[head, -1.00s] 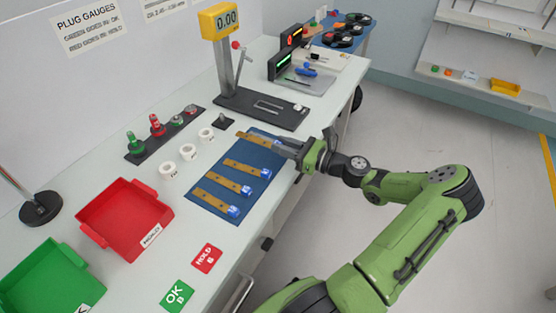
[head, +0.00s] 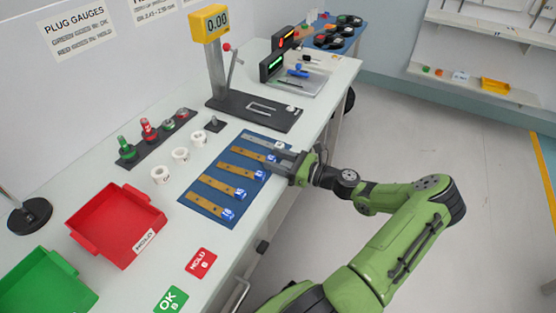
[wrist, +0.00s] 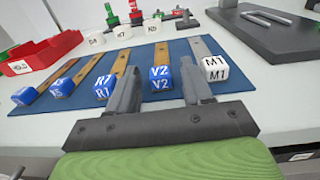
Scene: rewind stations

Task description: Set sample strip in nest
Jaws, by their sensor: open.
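Several sample strips lie side by side on a blue mat (head: 225,209). The brown ones have blue end blocks, among them the V2 block (wrist: 160,78) and an R-marked block (wrist: 103,82). A grey strip (head: 258,140) at the far end has a white M1 block (wrist: 215,70). My gripper (head: 275,158) is open at the mat's right edge. In the wrist view, its two fingers stand either side of the V2 block, with visible gaps. The fingers partly hide the V2 strip in the head view. A dark gauge base (head: 235,107) carries a pale U-shaped outline; I cannot tell if this is the nest.
A yellow gauge display (head: 209,22) stands on the column behind. White rings (head: 180,154) and coloured plug gauges (head: 148,131) sit left of the mat. Red (head: 118,222) and green (head: 45,285) trays are nearer. Open floor lies right of the bench.

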